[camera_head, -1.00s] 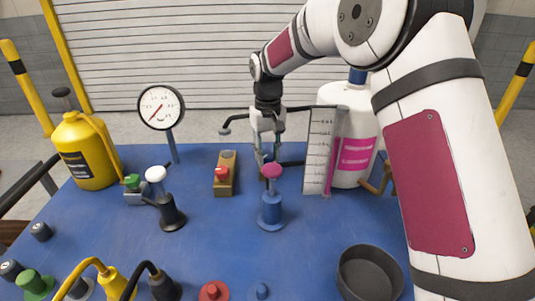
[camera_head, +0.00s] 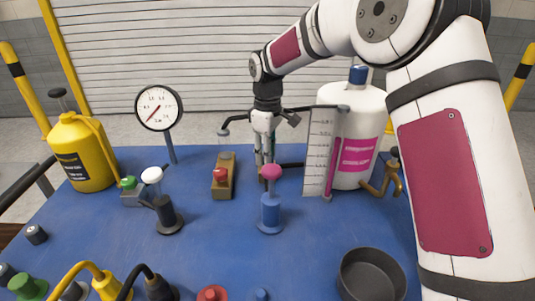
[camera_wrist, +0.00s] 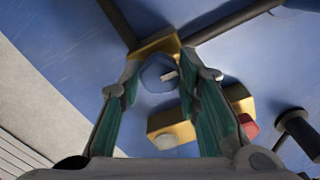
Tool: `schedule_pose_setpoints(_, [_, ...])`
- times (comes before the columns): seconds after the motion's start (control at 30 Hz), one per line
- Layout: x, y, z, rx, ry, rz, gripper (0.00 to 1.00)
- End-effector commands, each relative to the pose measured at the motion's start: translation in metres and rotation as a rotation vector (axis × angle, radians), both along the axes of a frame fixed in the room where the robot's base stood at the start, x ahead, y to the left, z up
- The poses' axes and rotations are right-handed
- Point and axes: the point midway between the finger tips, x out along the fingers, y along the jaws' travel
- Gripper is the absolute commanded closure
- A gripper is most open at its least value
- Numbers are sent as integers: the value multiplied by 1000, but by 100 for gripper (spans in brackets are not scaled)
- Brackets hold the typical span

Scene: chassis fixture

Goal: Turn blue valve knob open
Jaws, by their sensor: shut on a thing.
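The blue valve knob (camera_wrist: 157,76) shows in the wrist view as a round blue piece with a small pale mark, on a brass valve body (camera_wrist: 158,45) joined to dark pipes. My gripper (camera_wrist: 160,68) has one green-padded finger on each side of the knob and is shut on it. In the head view my gripper (camera_head: 264,158) points down at the back middle of the table. There the knob is hidden by the fingers and by the pink-topped blue plunger in front.
The pink-topped blue plunger (camera_head: 270,205) stands just in front of my gripper. A brass block with a red button (camera_head: 221,176) is close on its left. A ruler plate (camera_head: 319,150) and white bottle (camera_head: 358,120) stand on its right. A gauge (camera_head: 159,108) stands farther left.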

Motion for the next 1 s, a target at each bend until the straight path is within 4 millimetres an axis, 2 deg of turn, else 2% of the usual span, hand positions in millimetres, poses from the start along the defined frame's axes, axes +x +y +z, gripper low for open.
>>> schedule_pose_setpoints(0.63, [0, 0, 0, 0, -1, 47, 97])
schedule_pose_setpoints(0.67, [0, 0, 0, 0, -1, 47, 63])
schedule_pose_setpoints(0.7, [0, 0, 0, 0, -1, 47, 54])
schedule_pose_setpoints(0.73, [0, 0, 0, 0, -1, 47, 49])
schedule_pose_setpoints(1.0, [0, 0, 0, 0, 0, 46, 49])
